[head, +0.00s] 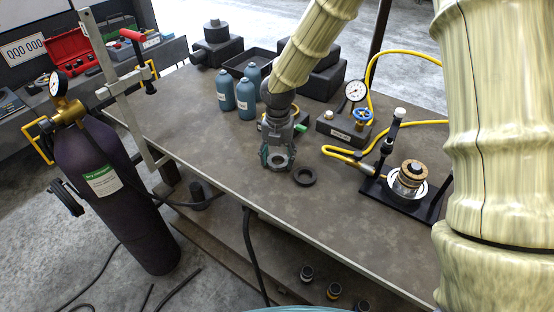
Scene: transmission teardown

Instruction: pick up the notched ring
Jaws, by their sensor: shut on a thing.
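My gripper (278,153) points down close above the table, near its front edge. It is shut on a grey ring-shaped piece (279,160) between its fingers. The fingers hide part of this piece, and it is too small to make out notches. I cannot tell from this view which of the two is the notched ring.
Blue bottles (246,98) stand behind left. A gauge block (345,128) with a yellow hose stands behind right. A black press stand (402,195) holding a cylindrical part is at right. A dark gas cylinder (110,200) stands left of the table.

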